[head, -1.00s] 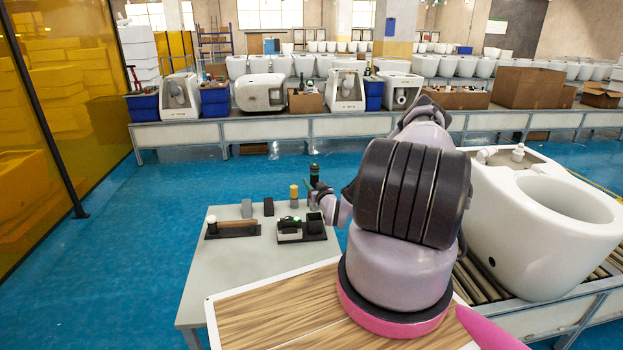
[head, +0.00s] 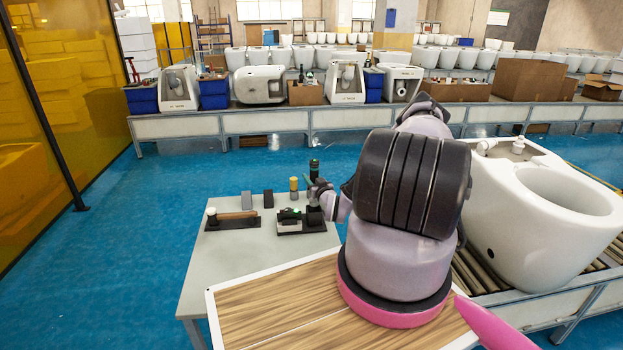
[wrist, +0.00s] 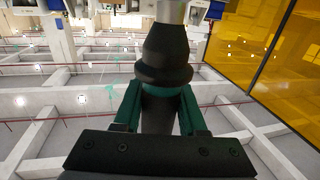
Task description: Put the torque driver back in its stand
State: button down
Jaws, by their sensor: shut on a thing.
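The torque driver (head: 314,167) is dark with a green band, upright, and held by my gripper (head: 315,185) over the back right part of the small grey table. In the wrist view its black body (wrist: 165,58) sits between my green-edged fingers (wrist: 160,112), which are shut on it. The black stand (head: 315,216) is directly below the driver in the head view. The driver's lower end is partly hidden by my gripper, so I cannot tell whether it touches the stand.
A white toilet (head: 540,200) stands on the roller conveyor at right. The table's front left is bare.

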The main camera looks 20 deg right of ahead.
jog(key=shift+f, duration=3.9)
jog(key=shift+c, duration=1.9)
grip_release()
jog(key=shift+f, duration=0.1)
jog(key=shift+s, duration=0.1)
jog(key=s, duration=1)
jog(key=shift+s+a, duration=0.3)
